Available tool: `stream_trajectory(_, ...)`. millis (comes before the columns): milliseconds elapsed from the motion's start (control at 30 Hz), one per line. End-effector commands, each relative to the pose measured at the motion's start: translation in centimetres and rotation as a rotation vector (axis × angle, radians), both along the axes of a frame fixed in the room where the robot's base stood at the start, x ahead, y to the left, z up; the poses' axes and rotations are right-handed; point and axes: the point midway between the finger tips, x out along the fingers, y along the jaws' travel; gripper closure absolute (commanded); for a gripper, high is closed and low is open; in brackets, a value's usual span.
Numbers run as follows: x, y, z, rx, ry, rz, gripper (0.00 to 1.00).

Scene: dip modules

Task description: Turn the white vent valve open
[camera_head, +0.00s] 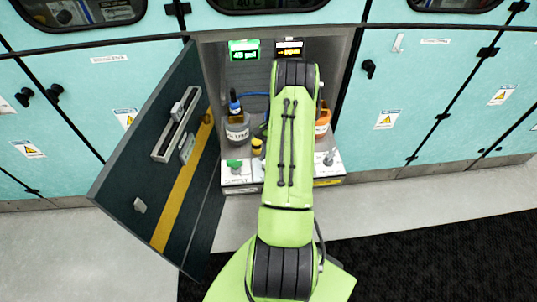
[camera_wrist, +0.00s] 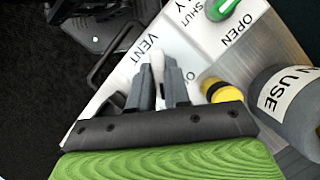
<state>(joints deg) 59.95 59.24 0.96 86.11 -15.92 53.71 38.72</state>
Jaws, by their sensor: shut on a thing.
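The white vent valve handle (camera_wrist: 157,66) shows in the wrist view beside the "VENT" lettering on a pale panel (camera_wrist: 192,45). My gripper (camera_wrist: 159,82) is shut on it, one dark finger on each side. Only the handle's upper end shows between the fingers; its base is hidden. In the head view my green arm reaches into the open cabinet and covers the gripper and most of the valve.
A green valve handle (camera_wrist: 222,9) sits near "OPEN" and "SHUT" lettering. A yellow-and-black cap (camera_wrist: 222,91) and a grey "IN USE" bottle (camera_wrist: 290,105) stand close right of the fingers. The cabinet door (camera_head: 165,160) hangs open at left; an orange bottle (camera_head: 322,122) stands right of my arm.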

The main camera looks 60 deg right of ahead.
Motion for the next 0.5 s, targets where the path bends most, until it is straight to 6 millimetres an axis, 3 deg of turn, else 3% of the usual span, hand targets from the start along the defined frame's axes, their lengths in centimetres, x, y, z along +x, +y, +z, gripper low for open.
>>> stream_trajectory(500, 0.08, 0.27, -0.44, 0.006, 0.007, 0.455, 1.0)
